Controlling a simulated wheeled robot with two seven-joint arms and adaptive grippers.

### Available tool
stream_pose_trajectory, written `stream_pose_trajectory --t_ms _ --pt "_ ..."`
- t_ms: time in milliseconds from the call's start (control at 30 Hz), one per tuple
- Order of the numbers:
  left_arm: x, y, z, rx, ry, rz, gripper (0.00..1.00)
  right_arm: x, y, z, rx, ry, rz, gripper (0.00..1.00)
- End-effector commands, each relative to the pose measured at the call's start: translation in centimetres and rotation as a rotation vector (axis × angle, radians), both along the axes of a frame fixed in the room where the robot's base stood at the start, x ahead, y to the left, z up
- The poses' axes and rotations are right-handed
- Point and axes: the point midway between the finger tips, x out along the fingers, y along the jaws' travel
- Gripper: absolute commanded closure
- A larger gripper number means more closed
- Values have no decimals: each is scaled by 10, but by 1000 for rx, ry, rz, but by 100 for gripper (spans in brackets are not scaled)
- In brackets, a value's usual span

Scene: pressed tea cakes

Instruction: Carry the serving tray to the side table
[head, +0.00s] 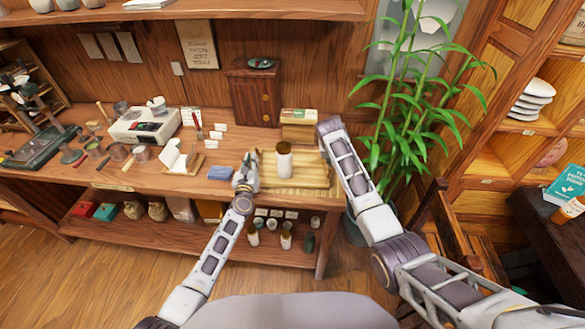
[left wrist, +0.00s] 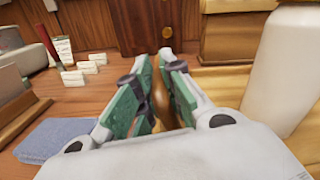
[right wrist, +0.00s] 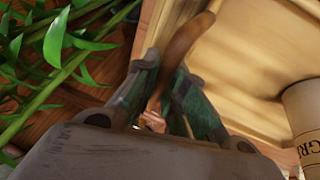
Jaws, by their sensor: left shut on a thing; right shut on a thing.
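The serving tray (head: 312,172) is pale wood and lies near the right end of the wooden counter. A white bottle with a brown cap (head: 284,160) stands upright on it. My left gripper (head: 250,162) is at the tray's left side; in the left wrist view (left wrist: 164,75) it is shut on a brown handle (left wrist: 158,100). In the right wrist view, my right gripper (right wrist: 166,85) is shut on a curved brown handle (right wrist: 185,42) at the tray's right side. Its fingers are hidden in the head view. The white bottle also shows in the left wrist view (left wrist: 283,70).
A leafy plant (head: 400,110) stands right of the counter, close to my right arm. A dark table (head: 530,218) with a teal box (head: 568,186) is at the right edge, behind a wooden chair (head: 455,230). A blue cloth (head: 220,173) lies left of the tray.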

Motion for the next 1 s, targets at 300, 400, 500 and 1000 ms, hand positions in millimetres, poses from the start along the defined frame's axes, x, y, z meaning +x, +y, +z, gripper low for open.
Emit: stream_pose_trajectory --t_ms 300,400,500,1000 --pt "0 1 9 1 -2 1 100 1 -1 10 -2 -2 -1 100" --pt "0 1 13 1 -2 1 100 1 -1 13 -2 -3 -1 100" --pt "0 1 17 1 -2 1 100 1 -1 17 -2 -3 -1 100" --pt "0 1 35 1 -2 1 100 1 -2 35 -2 -3 -2 100"
